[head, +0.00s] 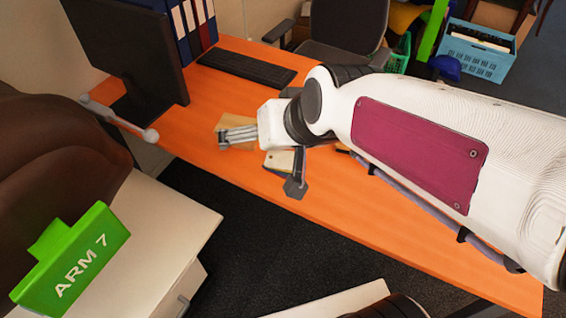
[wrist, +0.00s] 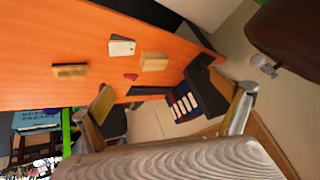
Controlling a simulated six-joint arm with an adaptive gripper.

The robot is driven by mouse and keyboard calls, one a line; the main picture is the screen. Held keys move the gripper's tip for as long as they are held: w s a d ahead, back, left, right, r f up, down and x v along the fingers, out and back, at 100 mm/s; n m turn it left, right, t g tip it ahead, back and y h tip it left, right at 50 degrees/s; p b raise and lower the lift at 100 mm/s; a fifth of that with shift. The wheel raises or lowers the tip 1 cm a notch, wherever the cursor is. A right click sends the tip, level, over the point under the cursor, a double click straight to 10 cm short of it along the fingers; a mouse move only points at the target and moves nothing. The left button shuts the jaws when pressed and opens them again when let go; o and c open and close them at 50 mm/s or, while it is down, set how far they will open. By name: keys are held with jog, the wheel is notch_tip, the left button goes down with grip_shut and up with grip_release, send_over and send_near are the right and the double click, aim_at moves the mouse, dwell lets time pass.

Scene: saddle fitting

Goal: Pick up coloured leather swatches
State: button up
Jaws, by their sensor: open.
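My gripper (head: 223,136) is open and empty over the orange desk in the head view. In the wrist view its two fingers stand wide apart (wrist: 176,92). Several small flat pieces that may be swatches lie on the desk in the wrist view: a cream one (wrist: 121,48), a tan one (wrist: 155,61), a brown-tan one (wrist: 70,71) and a small red one (wrist: 131,77). In the head view a tan piece (head: 233,121) shows behind the fingers, and a cream piece (head: 279,161) is partly hidden under my arm. Contact with the fingers cannot be told.
The orange desk (head: 215,90) holds a monitor (head: 135,50), a keyboard (head: 246,67) and upright binders (head: 190,25) at the back. A chair (head: 345,25) stands behind it. A pale cabinet with a green sign (head: 72,262) is at the front left.

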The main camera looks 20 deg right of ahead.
jog(key=w+a+f+m+t+h, duration=0.1)
jog(key=w+a+f+m+t, duration=0.15)
jog(key=w+f, duration=0.65)
jog(key=w+a+f+m+t+h, duration=0.1)
jog(key=w+a+f+m+h, duration=0.3)
jog(key=w, duration=0.8)
jog(key=m+h, duration=0.2)
jog(key=h, duration=0.3)
send_near(281, 165)
jog(key=w, duration=0.2)
jog(key=w+a, duration=0.1)
jog(key=w, duration=0.2)
jog(key=w+a+r, duration=0.1)
jog(key=w, duration=0.2)
jog(key=shift+w, duration=0.25)
jog(key=s+d+f+h, duration=0.1)
jog(key=s+f+h, duration=0.1)
jog(key=s+d+f, duration=0.1)
jog(key=s, duration=0.1)
jog(key=shift+d+f+t+h, duration=0.3)
jog(key=shift+t+h, duration=0.05)
jog(key=shift+h, duration=0.05)
jog(key=shift+s+d+f+n+h, duration=0.15)
jog(key=shift+s+h, duration=0.05)
jog(key=shift+s, duration=0.15)
jog(key=shift+s+d+f+n+h, duration=0.1)
jog(key=shift+s+d+h, duration=0.1)
jog(key=shift+s, duration=0.15)
jog(key=shift+x, duration=1.3)
